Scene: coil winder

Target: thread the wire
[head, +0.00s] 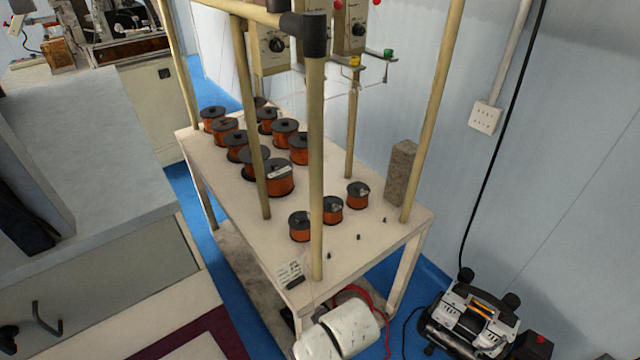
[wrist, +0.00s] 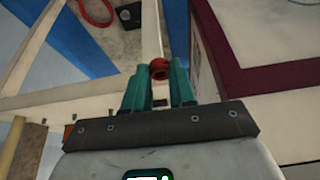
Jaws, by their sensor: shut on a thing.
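In the wrist view my gripper (wrist: 159,80) has two teal fingers, shut on a small red bead (wrist: 159,65) at their tips. My fingers are not seen in the head view. There, two winder heads with dials (head: 275,42) (head: 355,30) hang over the table. Below them a yellow-topped guide (head: 354,62) and a green-topped guide (head: 388,54) stick out on thin arms. Red knobs (head: 338,4) show at the top edge. Fine lines show near the guides, but I cannot trace any wire to the bead.
A pale table (head: 365,235) with wooden posts carries several copper-wire spools (head: 279,178), a grey-brown block (head: 402,170) and small dark pegs. A post (head: 316,170) stands in front of the spools. A compressor (head: 470,318) stands at lower right, a grey bench (head: 95,150) at left. Blue floor lies between.

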